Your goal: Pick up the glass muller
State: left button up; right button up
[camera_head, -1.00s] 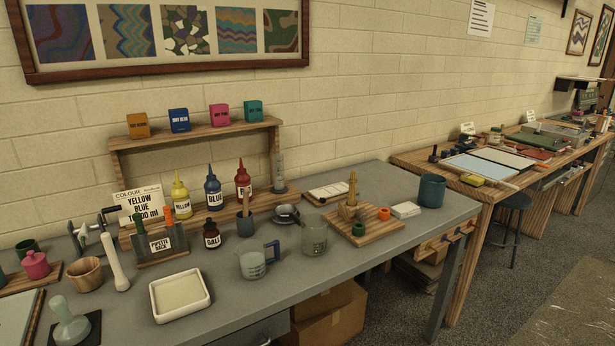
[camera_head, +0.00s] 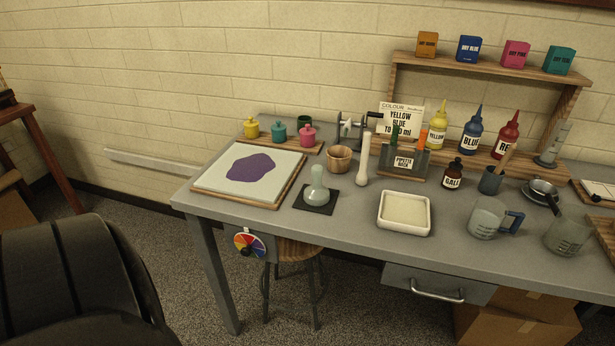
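The glass muller (camera_head: 317,187) is pale green, see-through glass, with a wide rounded base and a narrower knob on top. It stands upright on a small black square mat (camera_head: 327,207) near the front edge of the grey table, left of the white tray. Nothing touches its sides and it is fully visible. Neither of my grippers is in view.
Left of the muller lies a slab (camera_head: 213,183) with a purple patch. A white tray (camera_head: 404,227) is to the right. A stool (camera_head: 300,250) stands below the table edge.

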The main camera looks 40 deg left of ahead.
aim_at(316, 194)
jog(key=u, duration=1.4)
jog(key=i+l+z, duration=0.1)
jog(key=i+l, duration=0.15)
jog(key=i+l+z, duration=0.1)
jog(key=i, duration=0.35)
jog(key=i+l+z, duration=0.15)
jog(key=i+l, duration=0.15)
jog(key=i, duration=0.05)
